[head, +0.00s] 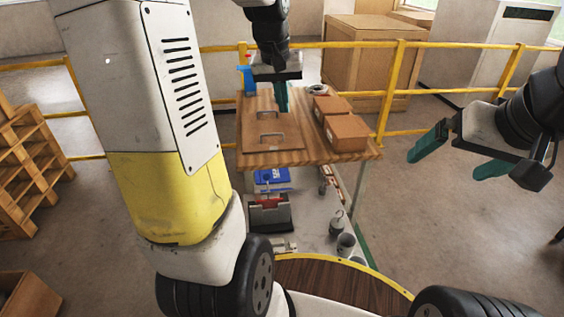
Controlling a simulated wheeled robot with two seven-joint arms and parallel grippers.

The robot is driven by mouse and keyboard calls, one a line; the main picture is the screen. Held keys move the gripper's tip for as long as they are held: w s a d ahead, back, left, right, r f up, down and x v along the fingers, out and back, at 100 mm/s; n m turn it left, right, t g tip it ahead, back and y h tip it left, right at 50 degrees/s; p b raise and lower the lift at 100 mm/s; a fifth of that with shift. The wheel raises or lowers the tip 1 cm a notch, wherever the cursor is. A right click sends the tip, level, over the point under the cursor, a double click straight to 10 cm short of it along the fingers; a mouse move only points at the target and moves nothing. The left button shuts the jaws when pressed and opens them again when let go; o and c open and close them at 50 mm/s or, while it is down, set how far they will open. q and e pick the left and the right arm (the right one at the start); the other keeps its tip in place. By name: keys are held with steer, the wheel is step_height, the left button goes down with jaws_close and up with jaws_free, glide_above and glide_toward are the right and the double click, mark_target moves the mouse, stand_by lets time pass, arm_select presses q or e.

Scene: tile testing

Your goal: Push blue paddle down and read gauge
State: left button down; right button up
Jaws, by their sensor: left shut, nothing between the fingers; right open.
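My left gripper (282,97) points down over the wooden table (338,165), its teal fingers shut and empty. Whether the fingertips touch anything cannot be told. A small blue upright piece (246,76) stands at the table's far left corner, left of my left gripper and apart from it; it may be the blue paddle. A small round pale and dark item (317,89) lies at the far right of the table; it may be the gauge, but no reading is legible. My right gripper (458,158) is open and empty, out to the right of the table.
A blue box (272,176) is below the table. Yellow railing (450,93) runs behind. A wooden shelf (30,165) stands at left. Floor at right is clear.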

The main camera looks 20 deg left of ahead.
arm_select(q)
steer(key=w+a+f+n+g, duration=0.2)
steer(key=w+a+f, duration=0.4)
steer(key=w+f, duration=0.55)
steer(key=n+g, duration=0.2)
glide_toward(267, 176)
steer(key=shift+w+a+r, duration=0.1)
steer(key=shift+a+r, duration=0.05)
steer(key=shift+r, duration=0.05)
steer(key=shift+f, duration=0.1)
steer(key=shift+s+d+f, duration=0.1)
steer(key=shift+s+f, duration=0.05)
steer(key=shift+f, duration=1.5)
steer(key=shift+s+d+f, duration=0.1)
steer(key=shift+s+f, duration=0.05)
steer(key=shift+f, duration=1.55)
